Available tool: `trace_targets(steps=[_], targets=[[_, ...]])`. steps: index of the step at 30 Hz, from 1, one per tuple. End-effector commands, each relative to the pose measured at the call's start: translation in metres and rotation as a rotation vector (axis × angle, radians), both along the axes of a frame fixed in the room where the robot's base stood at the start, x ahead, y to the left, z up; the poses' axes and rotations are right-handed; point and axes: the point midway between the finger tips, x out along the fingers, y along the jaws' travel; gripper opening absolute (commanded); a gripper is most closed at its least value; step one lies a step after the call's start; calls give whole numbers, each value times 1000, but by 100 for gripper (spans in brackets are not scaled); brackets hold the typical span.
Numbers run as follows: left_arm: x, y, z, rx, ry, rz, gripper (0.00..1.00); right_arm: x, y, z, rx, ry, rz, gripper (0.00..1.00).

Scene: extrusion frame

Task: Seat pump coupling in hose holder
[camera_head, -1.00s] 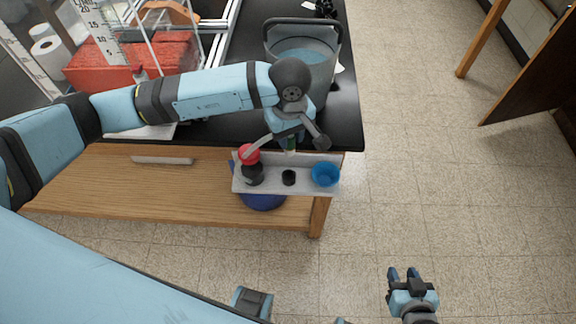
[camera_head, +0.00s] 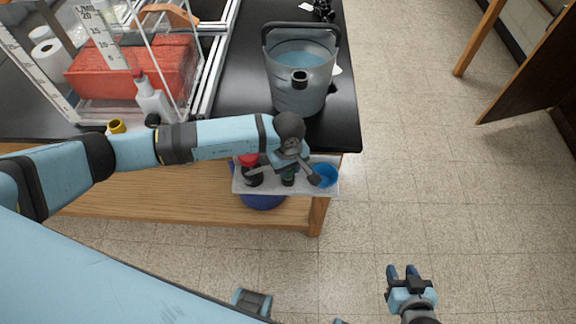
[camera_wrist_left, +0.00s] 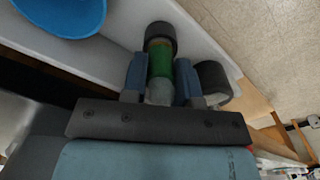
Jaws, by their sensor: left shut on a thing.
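My left gripper (camera_head: 288,172) is over the narrow white tray on the table's front edge. In the left wrist view, its blue fingers (camera_wrist_left: 162,82) are shut on a green cylinder with a pale near end, which I take for the pump coupling (camera_wrist_left: 160,62); its green also shows in the head view (camera_head: 288,181). A black round piece (camera_wrist_left: 160,36) sits at the coupling's far end, likely the hose holder; I cannot tell how deep the coupling sits in it. My right gripper (camera_head: 403,272) is open and empty over the floor.
The white tray (camera_head: 300,190) also holds a black bottle with a red top (camera_head: 249,160) and a blue cup (camera_head: 327,175). A grey bucket (camera_head: 298,95) and a white squeeze bottle (camera_head: 153,102) stand on the black tabletop.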

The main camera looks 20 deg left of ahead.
Motion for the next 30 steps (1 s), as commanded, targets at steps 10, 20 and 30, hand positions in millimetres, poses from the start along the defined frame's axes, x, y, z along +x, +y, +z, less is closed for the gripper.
trace_targets(steps=[10,20,30], targets=[[0,0,-3,1,1,0,53,0,0,-3,0,-1,0,39],[0,0,1,1,1,0,53,0,0,2,0,-2,-1,39],[1,0,60,0,-4,-2,53,1,0,-6,1,-4,-1,39]])
